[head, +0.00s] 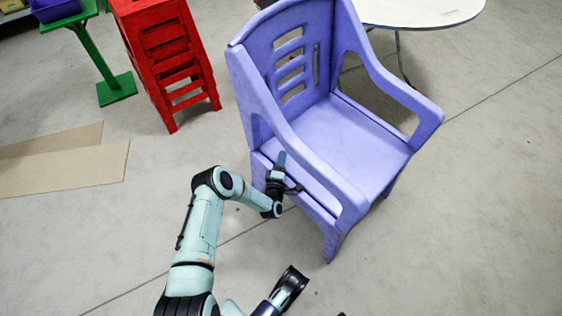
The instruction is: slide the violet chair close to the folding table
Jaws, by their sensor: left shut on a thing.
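The violet chair (325,150) stands upright on the floor right of centre, its seat facing the lower right. The folding table (420,12) has a pale rounded top and thin metal legs, and it is cut off by the upper edge. In the picture the chair's back stands just below and left of the table, and the floor gap is partly hidden. My left gripper (286,174) is at the chair's near side, below the armrest, shut on the chair's side edge.
A red stack of stools (165,55) stands left of the chair. A green stand (105,75) holding a violet bin (57,9) is farther left. Flat tan boards (65,160) lie at the left. Open concrete floor lies at the lower right.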

